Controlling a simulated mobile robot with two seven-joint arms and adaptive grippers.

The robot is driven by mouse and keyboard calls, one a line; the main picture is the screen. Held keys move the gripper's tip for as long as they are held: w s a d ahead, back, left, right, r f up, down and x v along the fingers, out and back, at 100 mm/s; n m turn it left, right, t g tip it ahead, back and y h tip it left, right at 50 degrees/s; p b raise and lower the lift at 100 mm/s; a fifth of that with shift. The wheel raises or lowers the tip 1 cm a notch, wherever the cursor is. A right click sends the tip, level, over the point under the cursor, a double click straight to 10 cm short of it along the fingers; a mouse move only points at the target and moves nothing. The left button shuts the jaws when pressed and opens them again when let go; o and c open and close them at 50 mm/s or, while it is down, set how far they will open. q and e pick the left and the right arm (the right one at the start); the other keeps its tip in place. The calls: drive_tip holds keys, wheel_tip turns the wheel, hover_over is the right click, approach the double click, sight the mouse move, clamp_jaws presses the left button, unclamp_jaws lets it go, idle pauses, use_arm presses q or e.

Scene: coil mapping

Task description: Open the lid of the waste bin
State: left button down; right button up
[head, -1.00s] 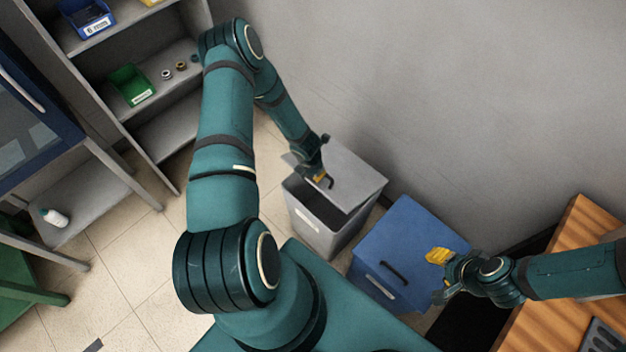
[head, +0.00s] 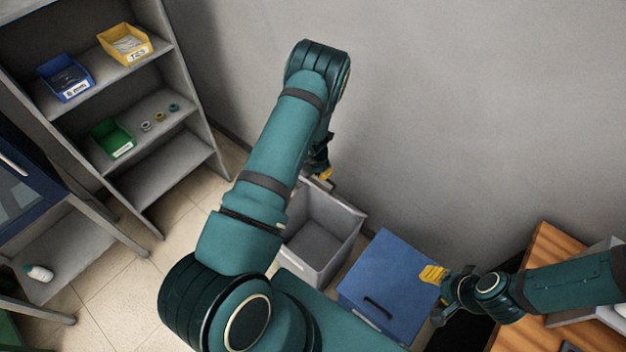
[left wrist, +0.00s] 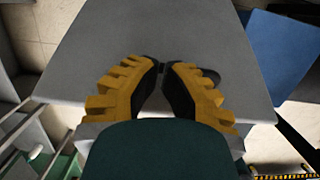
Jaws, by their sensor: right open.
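The grey waste bin (head: 338,222) stands by the wall with its mouth uncovered, and its empty-looking inside shows. In the head view its lid is mostly hidden behind my left arm. A broad grey panel, which looks like the lid (left wrist: 105,55), fills the middle of the left wrist view. My left gripper (head: 325,174) is at the bin's far side; in the left wrist view its fingertips (left wrist: 161,68) nearly meet in front of this panel, with nothing clearly held. My right gripper (head: 438,292) is open and empty beside the blue bin.
A blue bin (head: 392,275) with a shut lid and dark handle stands right of the grey bin. A wooden surface (head: 545,262) is at the right. Shelves (head: 160,180) with small boxes are at the left. The wall (head: 450,110) is close behind the bins.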

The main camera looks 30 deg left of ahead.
use_arm(q)
drive_tip(key=shift+w+d+r, duration=0.1)
drive_tip(key=shift+w+r, duration=0.05)
drive_tip(key=shift+w, duration=0.35)
drive_tip(key=shift+w+r, duration=0.15)
drive_tip(key=shift+w, duration=0.35)
use_arm(e)
drive_tip(key=shift+f, duration=0.25)
use_arm(q)
drive_tip(key=shift+r, duration=0.1)
use_arm(e)
drive_tip(key=shift+r, duration=0.1)
